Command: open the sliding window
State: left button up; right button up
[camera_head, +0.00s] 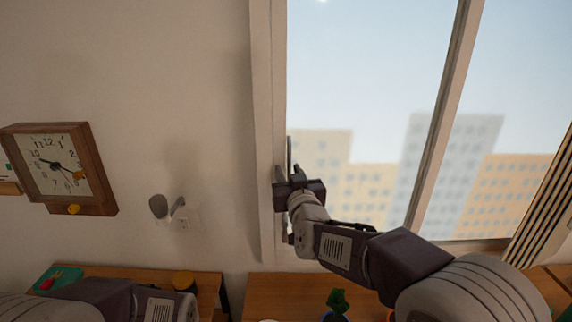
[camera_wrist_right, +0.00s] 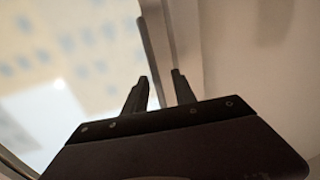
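The sliding window (camera_head: 370,80) has a pale frame and a slim upright divider (camera_head: 445,110); its left edge sits against the left jamb. A thin upright handle bar (camera_head: 289,152) is at that left edge, and it also shows in the right wrist view (camera_wrist_right: 150,50). My right gripper (camera_head: 284,172) is at the handle. Its two fingers (camera_wrist_right: 160,77) are apart, with the bar passing between them and a gap beside the right finger. Whether either finger touches the bar is unclear. Part of my left arm shows at bottom left; its gripper is not visible.
A wooden clock (camera_head: 55,168) and a grey wall fixture (camera_head: 168,207) are on the wall left of the window. A striped curtain (camera_head: 540,215) hangs at right.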

jog(key=shift+w+r, duration=0.15)
jog(key=shift+w, duration=0.6)
jog(key=shift+w+d+p, duration=0.2)
jog(key=shift+w+p, duration=0.1)
jog(key=shift+w, duration=0.1)
jog(key=shift+w+a, duration=0.1)
jog(key=shift+a, duration=0.05)
grip_shut()
dwell(0.5)
